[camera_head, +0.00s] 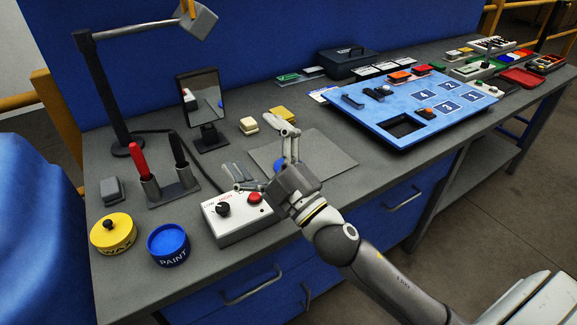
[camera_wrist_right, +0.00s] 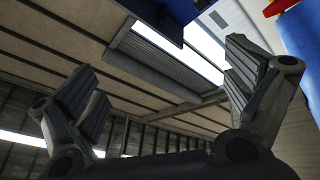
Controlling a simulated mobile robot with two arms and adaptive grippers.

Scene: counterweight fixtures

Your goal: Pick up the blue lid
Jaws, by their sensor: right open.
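A blue round thing (camera_head: 280,166), probably the blue lid, lies on the grey mat (camera_head: 335,155). It is mostly hidden behind my right gripper. The blue PAINT tin (camera_head: 169,260) stands at the front left of the bench, and blue shows inside its rim. My right gripper (camera_head: 263,153) is open and empty, its fingers spread, above the bench between the control box and the mat. In the right wrist view my right gripper (camera_wrist_right: 160,85) shows both fingers wide apart, with the ceiling behind and no lid between them. My left gripper is out of view.
A control box (camera_head: 237,226) with a black knob and red button sits just below my right gripper. A yellow WAX tin (camera_head: 113,235), a tool holder (camera_head: 172,187), a mirror (camera_head: 204,105) and a lamp (camera_head: 95,85) stand left. A blue numbered board (camera_head: 410,110) lies right.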

